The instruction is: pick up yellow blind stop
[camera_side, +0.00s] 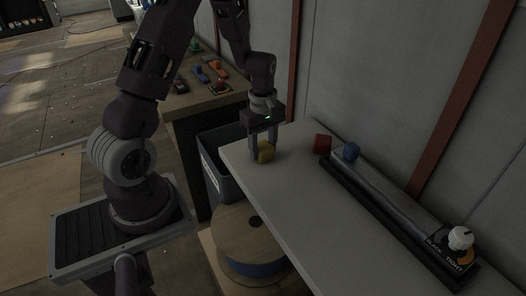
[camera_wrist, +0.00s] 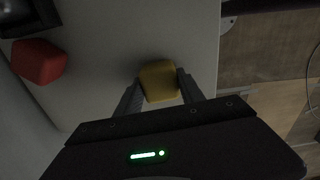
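The yellow blind stop (camera_side: 266,152) is a small yellow block near the far left end of the pale grey bench. It also shows in the wrist view (camera_wrist: 159,81), at the ends of my fingers. My gripper (camera_side: 263,150) points down over it, with one finger on either side. In the wrist view my gripper (camera_wrist: 158,86) has both fingertips very close to the block's sides. I cannot tell whether both fingers press on it. The block appears to be on the bench top, with no clear gap beneath it.
A red block (camera_side: 322,143) sits close by, also in the wrist view (camera_wrist: 39,61). A blue piece (camera_side: 351,152) is on a long dark rail fixture (camera_side: 400,205) with a white knob (camera_side: 460,238). A dark bin (camera_side: 222,170) and cable spool (camera_side: 240,238) stand below the bench edge.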

